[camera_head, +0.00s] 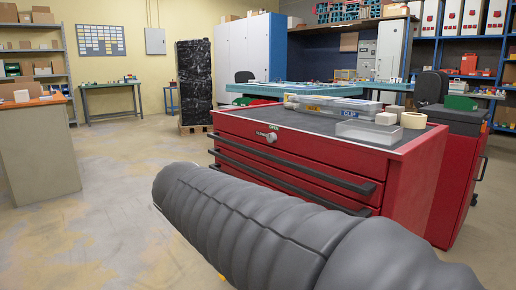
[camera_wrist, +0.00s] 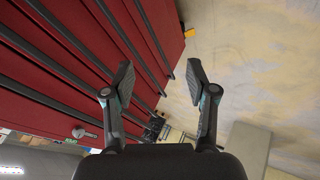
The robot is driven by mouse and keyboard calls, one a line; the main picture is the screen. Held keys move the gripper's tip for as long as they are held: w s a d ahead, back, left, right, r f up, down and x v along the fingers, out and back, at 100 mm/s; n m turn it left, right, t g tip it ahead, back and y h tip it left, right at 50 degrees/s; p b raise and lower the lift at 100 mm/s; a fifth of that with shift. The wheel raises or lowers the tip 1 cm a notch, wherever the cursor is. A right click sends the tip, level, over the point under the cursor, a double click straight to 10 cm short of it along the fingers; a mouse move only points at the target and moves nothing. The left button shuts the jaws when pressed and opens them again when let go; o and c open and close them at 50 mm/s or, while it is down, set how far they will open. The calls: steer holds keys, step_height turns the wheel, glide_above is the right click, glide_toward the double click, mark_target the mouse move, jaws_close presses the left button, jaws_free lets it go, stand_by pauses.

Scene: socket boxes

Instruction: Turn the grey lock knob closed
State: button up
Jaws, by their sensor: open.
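In the wrist view the knob (camera_wrist: 79,132) is small, at the lower left, on the red front. My gripper (camera_wrist: 158,73) is open and empty, its two dark fingers spread wide. The knob lies outside the fingers, to their left and farther off. My gripper is hidden in the head view, where my grey-sleeved arm crosses in front of the cabinet. The knob's exact turn is too small to read.
Black bar handles (camera_head: 300,163) run across the drawer fronts. A workbench (camera_head: 40,150) stands at the left. The floor left of the cabinet is free.

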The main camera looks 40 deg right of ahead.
steer(key=w+d+r+m+g+h+b, duration=0.1)
steer(key=w+d+r+m+h+b, duration=0.15)
steer(key=w+d+r+h, duration=0.45)
steer(key=m+g+h+b, duration=0.1)
steer(key=m+h+b, duration=0.2)
steer(key=m+h, duration=0.15)
glide_toward(270, 139)
steer(key=shift+n, duration=0.4)
steer(key=d, duration=0.5)
steer(key=w+d, duration=0.1)
steer(key=d, duration=0.2)
steer(key=shift+d+f, duration=0.1)
steer(key=shift+d, duration=0.1)
steer(key=shift+c, duration=0.2)
jaws_close()
